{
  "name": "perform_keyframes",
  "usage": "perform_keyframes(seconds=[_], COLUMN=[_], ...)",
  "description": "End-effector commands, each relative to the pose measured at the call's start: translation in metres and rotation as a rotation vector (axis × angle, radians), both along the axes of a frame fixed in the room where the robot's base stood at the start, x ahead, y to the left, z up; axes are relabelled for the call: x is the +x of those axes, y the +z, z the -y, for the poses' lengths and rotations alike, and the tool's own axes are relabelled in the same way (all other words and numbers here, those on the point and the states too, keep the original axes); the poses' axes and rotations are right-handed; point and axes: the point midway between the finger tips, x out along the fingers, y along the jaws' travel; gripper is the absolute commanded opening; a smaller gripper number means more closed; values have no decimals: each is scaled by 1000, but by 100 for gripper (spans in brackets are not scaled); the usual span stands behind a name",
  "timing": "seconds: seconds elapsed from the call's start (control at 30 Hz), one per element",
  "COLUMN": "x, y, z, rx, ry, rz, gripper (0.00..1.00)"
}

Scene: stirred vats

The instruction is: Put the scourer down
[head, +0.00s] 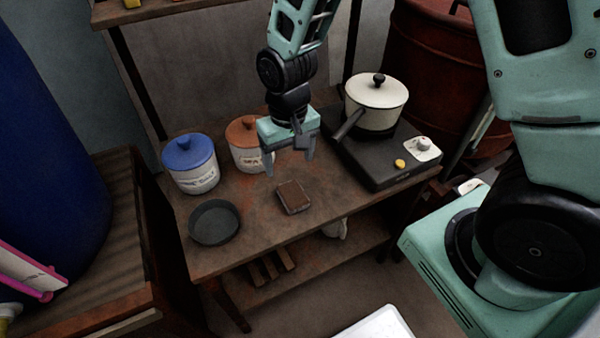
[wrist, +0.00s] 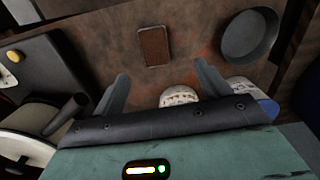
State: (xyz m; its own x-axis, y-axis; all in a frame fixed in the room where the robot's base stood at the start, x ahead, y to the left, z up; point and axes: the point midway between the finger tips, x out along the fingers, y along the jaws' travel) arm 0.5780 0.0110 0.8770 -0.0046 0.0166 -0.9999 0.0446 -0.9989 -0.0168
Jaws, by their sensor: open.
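The scourer (head: 293,197) is a small brown rectangular block lying on the wooden table, towards its front middle. It also shows in the wrist view (wrist: 154,46), flat on the tabletop beyond my fingertips. My gripper (head: 291,166) is open and empty, above the table and behind the scourer in the head view. Its two fingers (wrist: 160,84) are spread wide in the wrist view, with nothing between them and a clear gap to the scourer.
A dark round dish (head: 214,223) is left of the scourer. A blue-lidded jar (head: 191,165) and an orange-lidded jar (head: 246,148) stand behind. A lidded pot (head: 375,102) sits on a black hob (head: 378,160) at the right. Bare tabletop (head: 262,228) lies around the scourer.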

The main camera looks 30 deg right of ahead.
Motion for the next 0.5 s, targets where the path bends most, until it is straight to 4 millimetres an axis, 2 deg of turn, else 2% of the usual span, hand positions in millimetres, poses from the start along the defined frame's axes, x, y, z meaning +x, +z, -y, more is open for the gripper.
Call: perform_keyframes(seconds=[0.07,0.2,0.3,0.4,0.5], x=[-19,-70,-111,-145,-170], y=[26,75,102,120,130], z=[-17,-44,-53,-55,-54], rx=[26,59,65,58,47], ry=[70,245,375,485,564], rz=[5,9,14,20,24], gripper=[75,75,75,75,75])
